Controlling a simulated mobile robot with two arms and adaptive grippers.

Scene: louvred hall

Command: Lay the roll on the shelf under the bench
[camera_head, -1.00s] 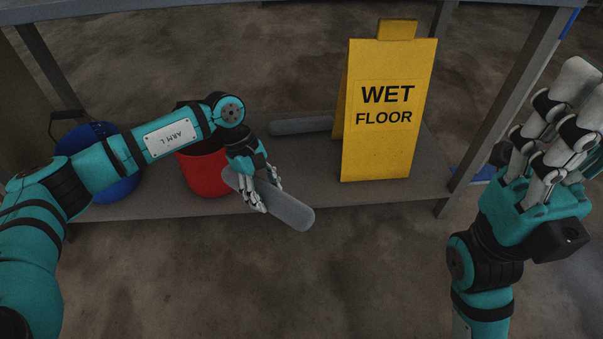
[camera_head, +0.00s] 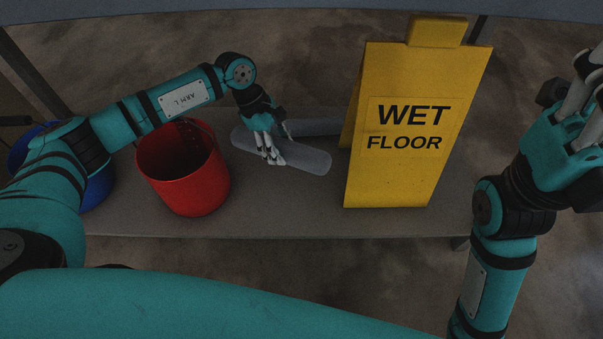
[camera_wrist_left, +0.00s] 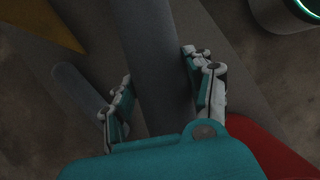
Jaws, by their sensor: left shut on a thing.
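The grey roll (camera_head: 308,159) lies across the fingers of my left gripper (camera_head: 276,150), which is shut on it. In the left wrist view the roll (camera_wrist_left: 160,75) runs between the two fingers (camera_wrist_left: 158,92). The roll is over the grey shelf (camera_head: 285,218) under the bench, between the red bucket and the yellow sign. I cannot tell whether it touches the shelf. My right gripper (camera_head: 584,112) is at the right edge, partly cut off, with its fingers apart and nothing seen in it.
A second grey roll (camera_head: 322,127) lies on the shelf just behind, partly hidden. A red bucket (camera_head: 185,182) stands left and a yellow wet-floor sign (camera_head: 405,150) right. A blue bucket (camera_head: 98,188) is farther left, behind my arm. The bench edge (camera_head: 250,12) crosses the top.

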